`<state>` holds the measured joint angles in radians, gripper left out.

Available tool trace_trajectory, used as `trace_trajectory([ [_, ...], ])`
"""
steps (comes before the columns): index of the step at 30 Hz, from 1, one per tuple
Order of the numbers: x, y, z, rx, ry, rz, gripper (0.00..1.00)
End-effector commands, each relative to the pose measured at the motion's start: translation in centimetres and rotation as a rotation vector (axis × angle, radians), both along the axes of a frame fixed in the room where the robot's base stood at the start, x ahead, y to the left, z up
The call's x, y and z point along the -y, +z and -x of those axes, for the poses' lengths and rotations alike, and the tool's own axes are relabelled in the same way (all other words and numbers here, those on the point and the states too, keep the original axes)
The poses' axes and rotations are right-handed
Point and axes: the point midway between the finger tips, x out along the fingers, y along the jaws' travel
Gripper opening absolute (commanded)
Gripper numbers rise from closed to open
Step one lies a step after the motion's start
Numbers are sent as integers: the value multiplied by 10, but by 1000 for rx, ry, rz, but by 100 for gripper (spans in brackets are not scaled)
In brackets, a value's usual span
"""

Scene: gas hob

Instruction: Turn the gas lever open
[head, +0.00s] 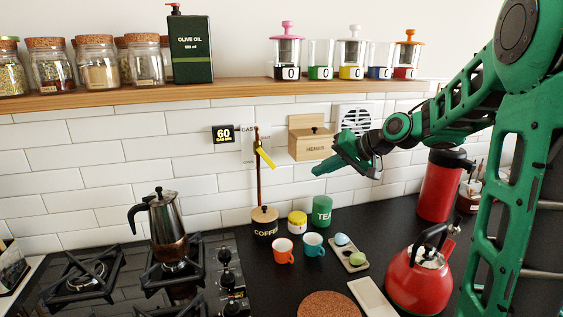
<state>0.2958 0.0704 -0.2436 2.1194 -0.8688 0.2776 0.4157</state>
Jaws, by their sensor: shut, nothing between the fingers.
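The yellow gas lever (265,155) is on a copper pipe (259,185) that runs down the tiled wall. The lever slants down to the right from the pipe, neither in line with it nor square to it. A label reading "GAS" is on the white plate (248,135) behind the pipe, partly hidden by it. My green gripper (322,168) is in the air to the right of the lever, clearly apart from it in the picture. It is shut and empty.
A wooden herbs box (310,137) is on the wall behind my gripper. Below stand a coffee jar (265,222), a green tea tin (322,211), an orange mug (283,251) and a red kettle (417,280). A moka pot (165,225) stands on the hob. A shelf (220,92) runs above.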

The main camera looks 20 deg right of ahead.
Motion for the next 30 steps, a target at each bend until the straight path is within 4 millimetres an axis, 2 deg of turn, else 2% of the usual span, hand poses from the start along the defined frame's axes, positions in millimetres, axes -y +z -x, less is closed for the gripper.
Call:
trace_trajectory([
  [1,-5,6,-15,30,8,-49,0],
  [3,-13,17,-30,69,20,-111,0],
  [6,-19,28,-42,104,30,-174,0],
  [10,-25,33,-50,121,36,-207,0],
  [14,-33,29,-60,123,38,-211,0],
  [24,-66,4,-99,121,39,-208,0],
  [30,-77,-4,-114,122,36,-207,0],
])
